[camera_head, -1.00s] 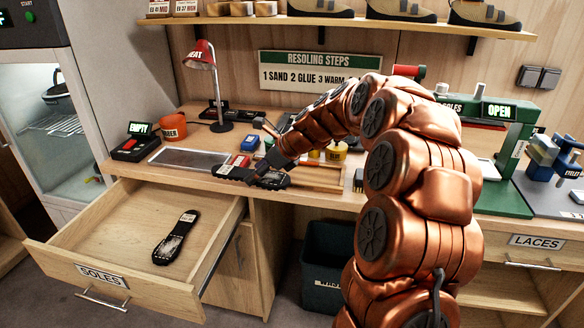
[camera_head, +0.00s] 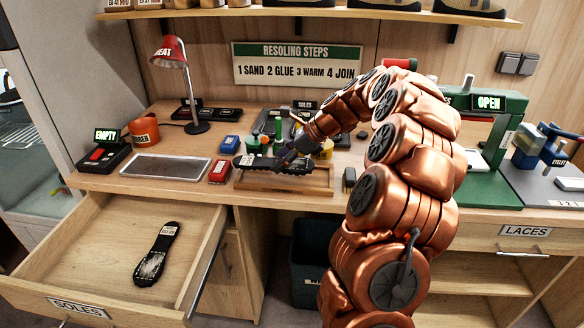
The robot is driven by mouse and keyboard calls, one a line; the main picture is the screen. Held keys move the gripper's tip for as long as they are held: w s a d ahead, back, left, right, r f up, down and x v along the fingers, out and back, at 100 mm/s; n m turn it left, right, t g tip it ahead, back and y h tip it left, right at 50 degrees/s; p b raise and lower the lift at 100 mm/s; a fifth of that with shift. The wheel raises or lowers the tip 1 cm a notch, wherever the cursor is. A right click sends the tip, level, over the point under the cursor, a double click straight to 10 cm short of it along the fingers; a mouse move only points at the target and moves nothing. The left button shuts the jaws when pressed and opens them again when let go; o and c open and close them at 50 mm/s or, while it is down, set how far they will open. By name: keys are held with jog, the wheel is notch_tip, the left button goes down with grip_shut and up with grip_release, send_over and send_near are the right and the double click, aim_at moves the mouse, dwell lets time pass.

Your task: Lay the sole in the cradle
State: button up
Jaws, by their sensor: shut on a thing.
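My gripper (camera_head: 289,156) is shut on a black sole (camera_head: 262,164) with a small white label near its left end. The sole is roughly level and lies along the wooden cradle (camera_head: 285,185) at the bench's front edge. It appears over the cradle; I cannot tell whether it touches it. My gripper and arm hide part of the sole and of what is behind. A second black sole (camera_head: 157,254), with a pale worn patch, lies in the open drawer marked SOLES (camera_head: 110,235).
Left of the cradle are a red block (camera_head: 220,171), a blue block (camera_head: 230,143) and a grey tray (camera_head: 166,167). A red lamp (camera_head: 170,50) stands behind. A green press (camera_head: 490,150) showing OPEN stands at right. A dark bin (camera_head: 308,262) is below.

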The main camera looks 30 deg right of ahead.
aim_at(292, 178)
jog(key=d, duration=0.1)
jog(key=s+d, duration=0.1)
jog(key=shift+s+d+f, duration=0.1)
jog(key=shift+d+f, duration=0.05)
jog(key=shift+d, duration=0.25)
jog(key=shift+f+p, duration=0.35)
jog(key=shift+f, duration=1.4)
jog(key=o, duration=1)
jog(key=shift+f, duration=0.1)
jog(key=b+v, duration=0.1)
jog(key=v, duration=1.1)
